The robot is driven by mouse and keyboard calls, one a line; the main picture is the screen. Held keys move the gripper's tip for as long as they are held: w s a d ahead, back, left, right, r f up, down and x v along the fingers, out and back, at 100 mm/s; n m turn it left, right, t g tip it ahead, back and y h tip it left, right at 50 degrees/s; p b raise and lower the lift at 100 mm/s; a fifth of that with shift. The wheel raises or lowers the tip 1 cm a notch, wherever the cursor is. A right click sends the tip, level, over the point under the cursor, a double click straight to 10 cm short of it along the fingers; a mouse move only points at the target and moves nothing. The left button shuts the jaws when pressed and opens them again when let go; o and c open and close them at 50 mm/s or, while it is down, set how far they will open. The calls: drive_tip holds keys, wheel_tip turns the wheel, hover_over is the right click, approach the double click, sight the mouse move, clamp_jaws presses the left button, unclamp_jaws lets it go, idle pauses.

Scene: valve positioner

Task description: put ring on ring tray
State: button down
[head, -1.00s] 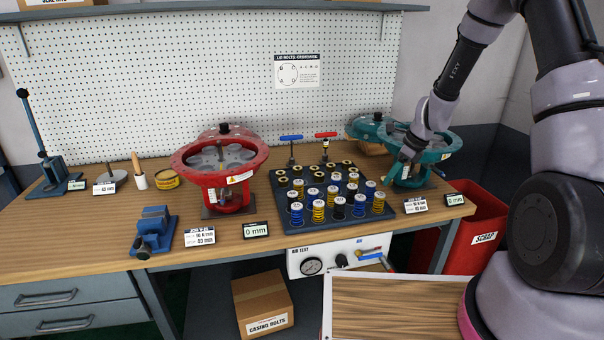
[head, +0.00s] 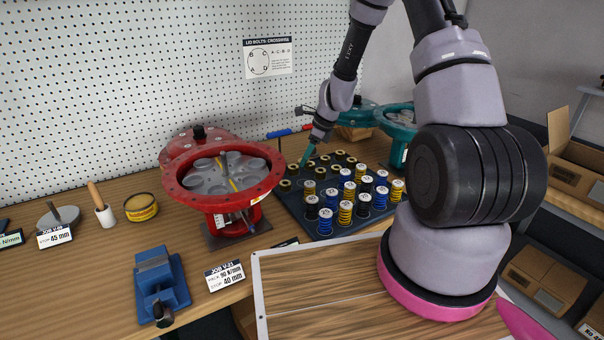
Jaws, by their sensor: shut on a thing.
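My gripper (head: 306,157) is over the back left part of a dark tray (head: 296,205). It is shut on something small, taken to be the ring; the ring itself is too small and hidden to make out. The tray has several short black pieces with gold-coloured tops, such as this one (head: 285,184), in its back rows. Several blue, yellow and black springs (head: 345,213) stand towards its front and right. I cannot tell whether the gripper or what it holds touches the tray or the pieces on it.
An open red valve housing (head: 232,205) stands just left of the tray. A teal housing (head: 394,125) is behind and to the right, partly hidden by my arm. A blue vise (head: 160,285) and a yellow tin (head: 140,207) sit further left. The pegboard (head: 120,90) rises behind.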

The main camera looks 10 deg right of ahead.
sight(308, 161)
wheel_tip(308, 161, down, 3)
drive_tip(key=shift+a+f, duration=0.1)
drive_tip(key=shift+f, duration=1.9)
drive_tip(key=shift+f, duration=0.15)
drive_tip(key=shift+c, duration=1.9)
unclamp_jaws()
